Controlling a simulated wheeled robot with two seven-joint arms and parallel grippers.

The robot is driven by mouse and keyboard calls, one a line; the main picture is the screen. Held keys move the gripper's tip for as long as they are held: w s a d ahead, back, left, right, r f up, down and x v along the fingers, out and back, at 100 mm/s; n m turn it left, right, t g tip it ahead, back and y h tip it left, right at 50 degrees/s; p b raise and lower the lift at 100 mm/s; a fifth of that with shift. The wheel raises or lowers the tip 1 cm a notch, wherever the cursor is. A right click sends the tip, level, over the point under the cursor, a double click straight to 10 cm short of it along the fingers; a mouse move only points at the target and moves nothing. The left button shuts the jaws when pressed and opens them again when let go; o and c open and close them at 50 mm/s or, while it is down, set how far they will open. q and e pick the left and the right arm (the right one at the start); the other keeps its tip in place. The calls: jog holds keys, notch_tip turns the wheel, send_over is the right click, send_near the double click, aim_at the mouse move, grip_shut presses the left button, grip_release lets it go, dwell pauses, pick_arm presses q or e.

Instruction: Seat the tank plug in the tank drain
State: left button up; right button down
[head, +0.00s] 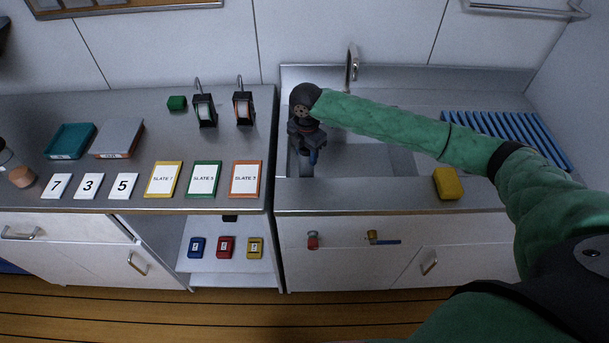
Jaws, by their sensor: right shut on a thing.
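My right gripper (312,152) reaches in from the right and points down into the left part of the steel tank (365,160). It is shut on a small dark blue thing that shows between and below its fingers, which looks like the tank plug (313,158). The plug is mostly covered by the gripper, and I cannot tell whether it touches the tank floor. I cannot make out the tank drain; the gripper and arm cover part of the tank. My left gripper is not in view.
A tap (351,62) stands behind the tank. A yellow sponge (447,184) lies at its front right, with a blue ribbed rack (510,135) behind. The left counter holds slates (204,179), number cards (89,186) and two dispensers (243,105). Valves (375,238) are on the front panel.

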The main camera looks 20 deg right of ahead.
aim_at(307, 167)
jog(key=shift+s+f+p, duration=0.15)
jog(key=shift+s+f, duration=0.05)
jog(key=shift+f, duration=0.3)
jog(key=shift+s+f+p, duration=0.15)
jog(key=shift+s+f, duration=0.05)
jog(key=shift+f, duration=0.3)
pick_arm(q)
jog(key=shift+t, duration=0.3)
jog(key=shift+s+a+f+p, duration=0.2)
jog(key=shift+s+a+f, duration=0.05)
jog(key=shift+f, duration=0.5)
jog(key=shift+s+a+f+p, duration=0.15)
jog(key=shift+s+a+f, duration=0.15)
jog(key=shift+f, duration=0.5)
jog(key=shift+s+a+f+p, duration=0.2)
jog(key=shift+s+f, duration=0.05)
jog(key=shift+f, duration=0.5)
pick_arm(e)
jog(key=shift+w+d+f, duration=0.1)
jog(key=shift+f, duration=1.85)
jog(key=c, duration=0.8)
grip_release()
jog(key=shift+f, duration=0.1)
